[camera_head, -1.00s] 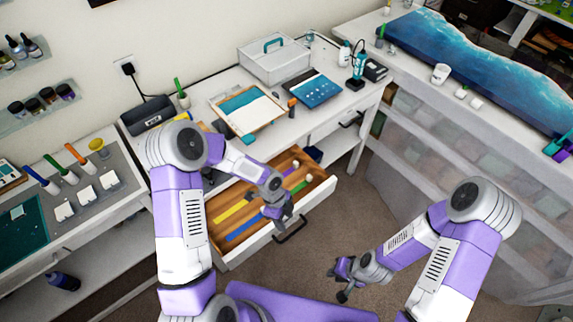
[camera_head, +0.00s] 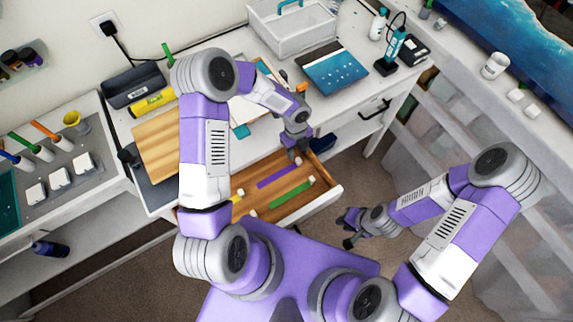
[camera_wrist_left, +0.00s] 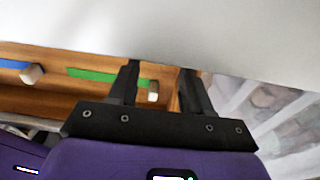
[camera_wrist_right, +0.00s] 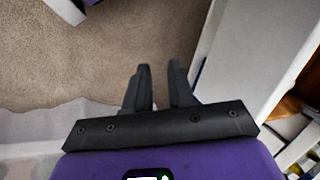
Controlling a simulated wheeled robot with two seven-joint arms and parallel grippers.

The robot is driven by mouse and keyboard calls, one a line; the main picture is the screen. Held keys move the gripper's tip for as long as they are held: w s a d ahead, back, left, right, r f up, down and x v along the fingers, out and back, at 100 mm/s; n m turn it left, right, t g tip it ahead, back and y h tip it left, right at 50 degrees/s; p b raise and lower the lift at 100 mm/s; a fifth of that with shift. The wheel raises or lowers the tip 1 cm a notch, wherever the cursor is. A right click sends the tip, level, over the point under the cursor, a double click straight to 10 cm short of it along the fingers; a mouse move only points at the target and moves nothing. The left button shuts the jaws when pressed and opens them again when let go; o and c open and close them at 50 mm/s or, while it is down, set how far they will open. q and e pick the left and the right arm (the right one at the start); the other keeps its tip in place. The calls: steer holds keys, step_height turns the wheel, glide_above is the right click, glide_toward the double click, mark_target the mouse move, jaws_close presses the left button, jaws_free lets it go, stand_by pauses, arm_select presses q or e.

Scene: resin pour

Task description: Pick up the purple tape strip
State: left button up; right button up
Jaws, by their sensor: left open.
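My left gripper (camera_head: 295,153) is open and empty by the drawer's back right part, just beyond the purple strip in the picture. In the left wrist view its open fingers (camera_wrist_left: 160,72) are near a green strip (camera_wrist_left: 90,74); I cannot make out the purple strip there. My right gripper (camera_head: 345,230) hangs beside the drawer over the floor; its fingers (camera_wrist_right: 159,75) are apart and empty.
A green strip (camera_head: 286,196) lies in front of the purple one, and part of a yellow strip (camera_head: 237,197) shows. A white surface fills the top of the left wrist view, close to the fingers. A wooden board (camera_head: 160,146) and a tablet (camera_head: 334,68) are on the desk.

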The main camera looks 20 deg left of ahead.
mark_target(299, 159)
arm_select(q)
steer(key=f, duration=0.5)
steer(key=shift+s+d+f, duration=0.15)
steer(key=shift+d, duration=0.25)
steer(key=shift+c, duration=0.5)
jaws_close()
